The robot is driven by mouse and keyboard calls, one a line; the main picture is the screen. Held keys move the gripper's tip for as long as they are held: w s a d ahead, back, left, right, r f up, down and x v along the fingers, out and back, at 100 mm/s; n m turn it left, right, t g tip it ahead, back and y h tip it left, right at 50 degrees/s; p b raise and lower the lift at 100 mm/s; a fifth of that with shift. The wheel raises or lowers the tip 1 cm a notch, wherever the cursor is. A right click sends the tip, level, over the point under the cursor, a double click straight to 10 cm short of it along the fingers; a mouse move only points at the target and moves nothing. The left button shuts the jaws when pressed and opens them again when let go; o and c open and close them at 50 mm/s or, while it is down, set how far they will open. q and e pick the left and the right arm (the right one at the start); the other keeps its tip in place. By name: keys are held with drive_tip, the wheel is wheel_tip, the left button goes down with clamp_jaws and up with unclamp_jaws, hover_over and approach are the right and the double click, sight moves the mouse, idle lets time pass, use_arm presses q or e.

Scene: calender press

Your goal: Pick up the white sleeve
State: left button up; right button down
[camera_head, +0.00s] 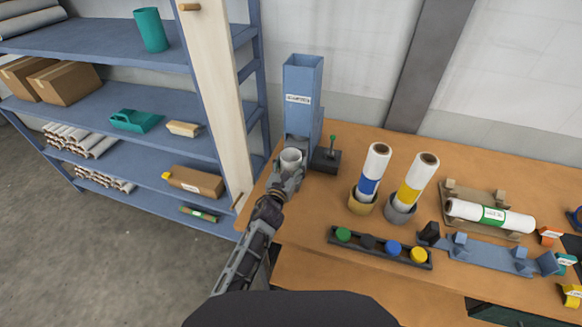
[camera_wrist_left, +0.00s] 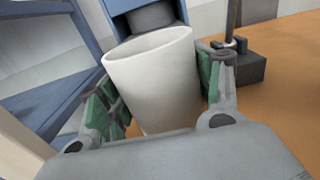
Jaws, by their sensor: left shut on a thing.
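The white sleeve (camera_head: 291,157) is a short hollow cylinder, upright to slightly tilted, in front of the opening of the blue dispenser (camera_head: 302,95). My left gripper (camera_head: 289,172) is shut on it. In the left wrist view the sleeve (camera_wrist_left: 152,75) stands between the green-padded fingers of my left gripper (camera_wrist_left: 160,100), its open rim toward the top. The sleeve's lower end is hidden by the gripper body, so I cannot tell whether it touches the surface below. My right gripper is not in view.
A dark lever box (camera_head: 326,160) stands close right of the dispenser. Two upright rolls, one with a blue band (camera_head: 374,168) and one yellow (camera_head: 417,178), stand farther right. A button strip (camera_head: 380,246) lies in front. A blue shelf (camera_head: 120,95) is at left.

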use_arm(q)
drive_tip(key=shift+r, duration=0.1)
wheel_tip(320, 180, up, 18)
drive_tip(key=p, duration=0.2)
drive_tip(key=shift+p, duration=0.35)
idle(0.6)
idle(1.1)
